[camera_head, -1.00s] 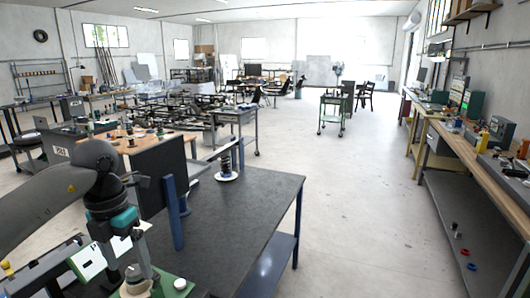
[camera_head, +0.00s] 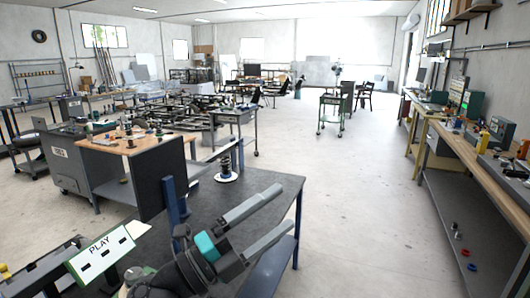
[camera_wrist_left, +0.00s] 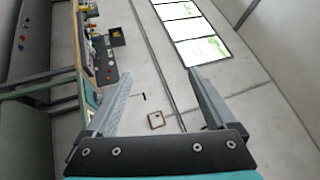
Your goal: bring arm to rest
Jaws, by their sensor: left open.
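My left gripper (camera_head: 285,206) reaches over the dark table (camera_head: 262,184), its two long grey fingers spread apart and pointing to the right. Nothing is between them. My right gripper is not in view.
A dark upright panel (camera_head: 158,180) with a blue post stands left of the gripper. A white PLAY board (camera_head: 104,250) is at the front left. A long workbench (camera_head: 480,160) lines the right wall. The floor (camera_head: 355,215) between is clear.

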